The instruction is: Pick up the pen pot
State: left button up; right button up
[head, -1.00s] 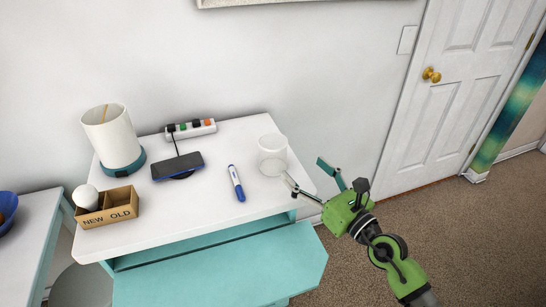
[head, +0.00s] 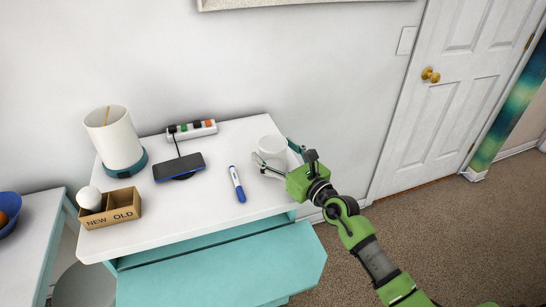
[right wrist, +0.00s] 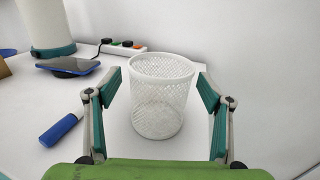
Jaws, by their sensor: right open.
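The pen pot (head: 270,147) is a white mesh cup standing upright and empty near the right end of the white desk. It also shows in the right wrist view (right wrist: 160,105). My right gripper (head: 277,160) is open at the pot's near right side. In the right wrist view its fingers (right wrist: 158,88) stand left and right of the pot, with a gap on each side. The gripper partly covers the pot in the head view. My left gripper is not in view.
On the desk (head: 215,215) lie a blue and white marker (head: 237,184), a phone on a charger (head: 179,167), a power strip (head: 191,130), a lamp (head: 114,140) and a NEW/OLD box (head: 112,211). A teal drawer (head: 225,265) juts out in front.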

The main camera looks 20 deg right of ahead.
jog(key=shift+x, duration=0.8)
jog(key=shift+s, duration=0.1)
jog(key=c, duration=1.3)
jog(key=shift+o, duration=0.2)
jog(key=shift+r, duration=0.1)
